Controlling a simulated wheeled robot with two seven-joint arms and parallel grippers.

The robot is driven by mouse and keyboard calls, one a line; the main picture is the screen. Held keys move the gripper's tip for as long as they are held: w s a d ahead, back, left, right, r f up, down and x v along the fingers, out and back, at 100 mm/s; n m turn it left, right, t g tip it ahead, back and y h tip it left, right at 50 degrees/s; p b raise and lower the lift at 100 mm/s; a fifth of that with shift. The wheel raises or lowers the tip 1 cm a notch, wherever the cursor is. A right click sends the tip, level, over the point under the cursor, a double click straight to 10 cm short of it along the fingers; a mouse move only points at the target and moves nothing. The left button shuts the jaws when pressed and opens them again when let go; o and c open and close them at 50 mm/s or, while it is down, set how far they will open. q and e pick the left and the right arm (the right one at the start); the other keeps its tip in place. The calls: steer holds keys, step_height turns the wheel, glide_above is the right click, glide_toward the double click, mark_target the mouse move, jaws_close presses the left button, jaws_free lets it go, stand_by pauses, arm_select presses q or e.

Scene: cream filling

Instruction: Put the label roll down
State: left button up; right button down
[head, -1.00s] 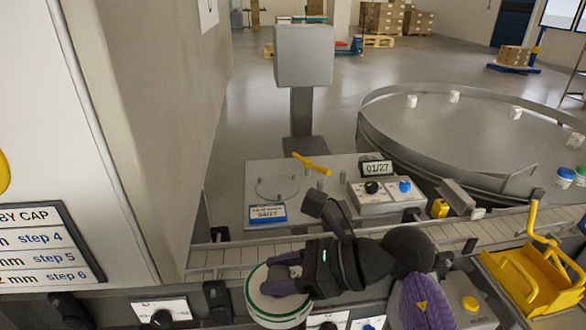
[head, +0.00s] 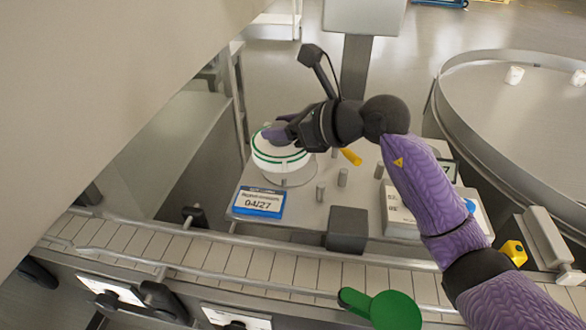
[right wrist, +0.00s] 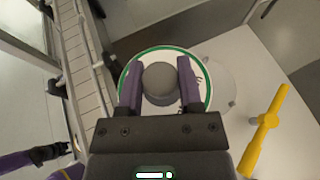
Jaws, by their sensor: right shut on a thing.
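The label roll (head: 280,160) is a white disc with a green ring, at the left of the grey machine plate (head: 308,215). My right gripper (head: 276,134) is over it. In the right wrist view the roll (right wrist: 160,110) lies between the two purple fingers (right wrist: 160,85), which are shut on its grey core (right wrist: 160,84). A round disc (right wrist: 218,90) on the plate shows partly beside and beneath the roll. I cannot tell whether the roll touches it. My left gripper (right wrist: 55,152) seems to show at the lower left of the wrist view; its jaws are unclear.
A blue-framed 04/27 card (head: 258,202) stands at the plate's front edge. A yellow lever (right wrist: 264,130) and short grey posts (head: 342,177) stand beside the roll. A conveyor (head: 210,255) with rails runs in front. A large round table (head: 510,130) is at the right.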

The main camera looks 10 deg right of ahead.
steer(key=w+d+m+t+h+b, duration=0.2)
steer(key=w+d, duration=0.1)
steer(key=w, duration=0.4)
steer(key=shift+m, duration=0.3)
step_height(320, 180, down, 9)
steer(key=b, duration=0.3)
steer(key=shift+w+a+f, duration=0.15)
steer(key=shift+f, duration=0.05)
steer(key=shift+r, duration=0.1)
steer(key=shift+f, duration=0.2)
arm_select(q)
step_height(320, 180, down, 6)
steer(key=s+a, duration=0.2)
steer(key=shift+r+g, duration=0.25)
steer(key=shift+g, duration=0.05)
arm_select(e)
steer(key=shift+c, duration=1.3)
jaws_free()
steer(key=shift+r, duration=0.1)
